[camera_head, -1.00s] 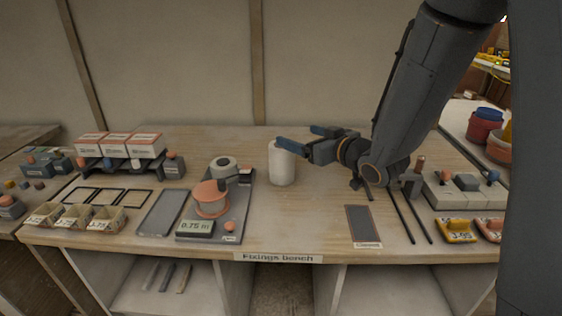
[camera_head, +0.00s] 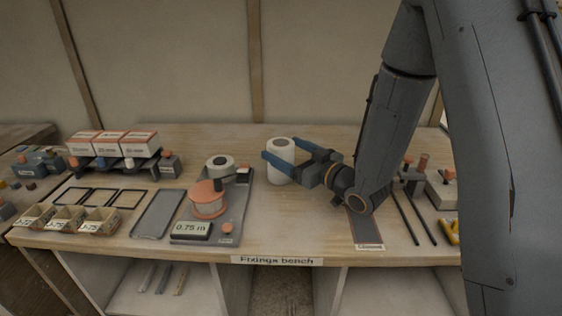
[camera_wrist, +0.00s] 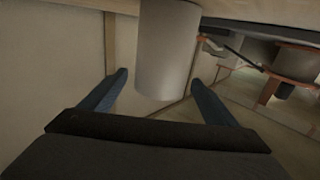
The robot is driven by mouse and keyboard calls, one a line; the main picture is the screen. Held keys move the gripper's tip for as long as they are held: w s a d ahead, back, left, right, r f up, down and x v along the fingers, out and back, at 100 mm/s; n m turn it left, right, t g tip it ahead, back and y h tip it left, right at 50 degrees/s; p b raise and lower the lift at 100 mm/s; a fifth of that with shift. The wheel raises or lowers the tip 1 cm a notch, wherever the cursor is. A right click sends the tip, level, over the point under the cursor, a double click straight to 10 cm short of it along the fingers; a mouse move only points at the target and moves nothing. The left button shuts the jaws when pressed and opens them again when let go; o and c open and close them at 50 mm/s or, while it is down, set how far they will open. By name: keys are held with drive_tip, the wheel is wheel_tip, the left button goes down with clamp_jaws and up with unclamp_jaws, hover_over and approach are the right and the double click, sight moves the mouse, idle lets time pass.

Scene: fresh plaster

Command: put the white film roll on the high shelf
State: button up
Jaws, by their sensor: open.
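The white film roll (camera_head: 282,156) stands upright on the fixings bench (camera_head: 330,238), near its back and middle. It also shows large in the wrist view (camera_wrist: 168,50), in line with the gap between the fingers. My gripper (camera_head: 281,149) is open with blue fingers, reaching in from the right at the roll's height. One finger passes in front of the roll; the other is at its far right side. Whether either finger touches the roll I cannot tell. No high shelf can be made out in these views.
Left of the roll are an orange spool (camera_head: 208,199) on a grey dispenser, a smaller white reel (camera_head: 219,165) and a grey tray (camera_head: 158,213). Boxes on a rack (camera_head: 120,162) stand farther left. A dark strip (camera_head: 364,231) and rods lie right. The wall is close behind.

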sight(272, 142)
drive_tip(key=shift+p+x, duration=0.35)
drive_tip(key=shift+x, duration=2.85)
drive_tip(key=shift+r, duration=0.1)
drive_tip(key=c, duration=1.5)
